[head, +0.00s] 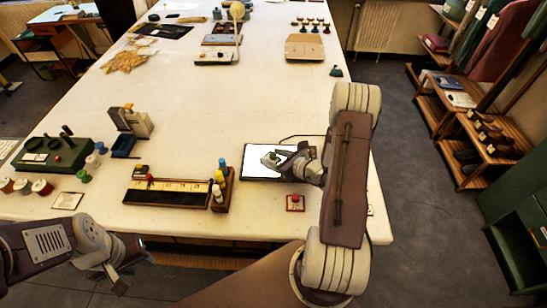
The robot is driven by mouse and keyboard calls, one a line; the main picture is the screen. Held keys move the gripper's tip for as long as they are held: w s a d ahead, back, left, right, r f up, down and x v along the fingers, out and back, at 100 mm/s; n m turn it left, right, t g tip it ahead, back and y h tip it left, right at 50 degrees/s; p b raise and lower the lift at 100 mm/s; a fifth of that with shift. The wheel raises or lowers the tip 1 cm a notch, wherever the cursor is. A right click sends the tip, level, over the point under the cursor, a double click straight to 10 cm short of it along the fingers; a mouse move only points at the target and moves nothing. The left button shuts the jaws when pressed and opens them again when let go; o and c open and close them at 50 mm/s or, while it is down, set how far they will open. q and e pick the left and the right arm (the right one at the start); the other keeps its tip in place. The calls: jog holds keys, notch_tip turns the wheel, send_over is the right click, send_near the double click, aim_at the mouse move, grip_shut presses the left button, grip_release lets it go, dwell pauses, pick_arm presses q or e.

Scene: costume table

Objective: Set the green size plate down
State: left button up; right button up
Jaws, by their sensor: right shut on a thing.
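My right gripper (285,165) is over the white panel with a dark edge (254,169) near the table's front right. It is shut on a small green piece (269,158), which looks like the green size plate. The gripper hides part of the piece, and I cannot tell whether it touches the panel. My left gripper (118,284) is low at the front left, off the table edge and empty as far as I see; its jaws are too small to read.
A wooden rack with bottles (222,190) and a long dark tray (168,192) stand left of the panel. A red button box (295,202) lies in front. A green machine (54,153) is at far left. The table's middle (210,100) is clear.

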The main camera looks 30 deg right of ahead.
jog(key=o, duration=1.3)
jog(key=shift+f, duration=0.15)
